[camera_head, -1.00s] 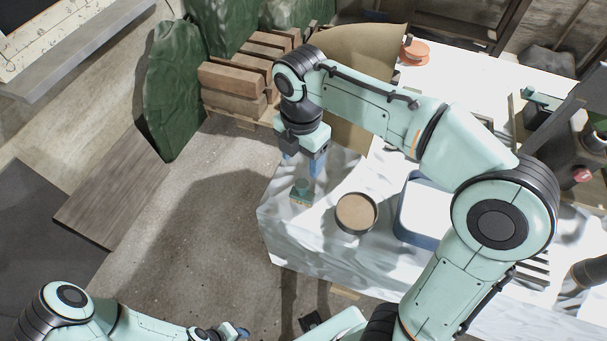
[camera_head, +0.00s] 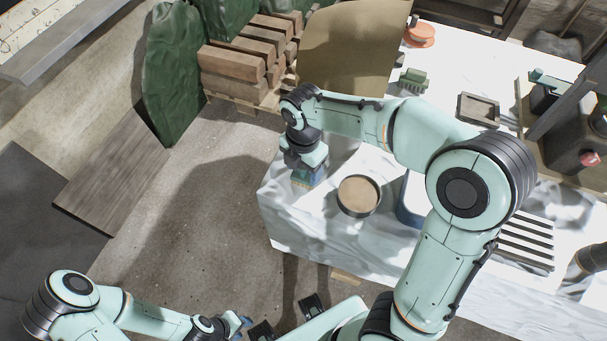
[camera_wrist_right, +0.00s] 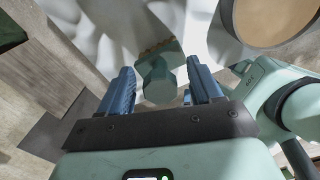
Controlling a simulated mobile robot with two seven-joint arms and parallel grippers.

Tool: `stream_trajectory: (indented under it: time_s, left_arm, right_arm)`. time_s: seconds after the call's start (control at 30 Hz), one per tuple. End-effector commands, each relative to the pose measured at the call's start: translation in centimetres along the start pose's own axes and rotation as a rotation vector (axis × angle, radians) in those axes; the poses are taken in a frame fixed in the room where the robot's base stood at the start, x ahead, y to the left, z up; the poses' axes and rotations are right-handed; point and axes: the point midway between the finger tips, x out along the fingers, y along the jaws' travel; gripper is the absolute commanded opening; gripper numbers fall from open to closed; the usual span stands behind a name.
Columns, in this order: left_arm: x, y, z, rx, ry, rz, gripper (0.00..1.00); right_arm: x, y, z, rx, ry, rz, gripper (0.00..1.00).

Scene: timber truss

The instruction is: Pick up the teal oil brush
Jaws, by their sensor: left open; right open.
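The teal oil brush (camera_wrist_right: 160,82) stands on the white-draped table near its left corner. In the right wrist view its stubby handle is between the two blue fingers of my right gripper (camera_wrist_right: 160,90), with gaps visible on both sides; its wider head with a tan edge lies beyond. My right gripper (camera_head: 310,175) is open, low over the table corner in the head view, and largely hides the brush there. My left gripper (camera_head: 242,322) is open, at the bottom of the head view, away from the table.
A round tan-topped container (camera_head: 359,195) stands just right of the brush. A blue-rimmed tray (camera_head: 408,215) is partly hidden behind my right arm. A green brush-like block (camera_head: 413,79), a small square tray (camera_head: 479,110) and an orange spool (camera_head: 420,35) are farther back.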

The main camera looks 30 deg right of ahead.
Motion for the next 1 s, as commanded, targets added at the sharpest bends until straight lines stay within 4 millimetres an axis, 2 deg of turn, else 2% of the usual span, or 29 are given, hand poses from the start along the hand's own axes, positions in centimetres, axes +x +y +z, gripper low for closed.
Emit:
stream_trajectory:
  time_s: [0.07, 0.27, 0.3, 0.47, 0.5, 0.83, 1.0]
  left_arm:
    - [0.1, -0.1, 0.0, 0.000, -0.001, 0.000, 0.43]
    - [0.1, 0.0, 0.0, 0.000, 0.000, 0.000, 0.43]
    - [0.1, 0.0, 0.0, 0.000, 0.000, 0.000, 0.43]
    - [0.1, 0.0, 0.0, 0.000, 0.000, 0.000, 0.43]
    - [0.1, 0.0, 0.0, 0.000, 0.000, 0.000, 0.43]
    - [0.0, 0.0, 0.0, 0.000, 0.000, 0.000, 0.43]
    - [-0.2, 0.1, -0.1, 0.000, 0.002, 0.000, 0.43]
  right_arm:
    - [0.6, 0.0, 0.0, 0.000, 0.000, 0.000, 0.64]
    - [0.6, 0.0, 0.0, 0.000, 0.000, 0.001, 0.64]
    - [0.6, 0.0, 0.0, 0.000, 0.000, 0.001, 0.61]
    - [0.6, 0.0, 0.0, 0.000, 0.000, 0.001, 0.09]
    - [0.6, 0.0, 0.0, 0.000, 0.000, 0.001, 0.03]
    - [0.3, 0.0, 0.0, 0.001, 0.000, 0.003, 0.03]
    - [-1.1, 0.1, 0.0, 0.001, 0.000, 0.005, 0.03]
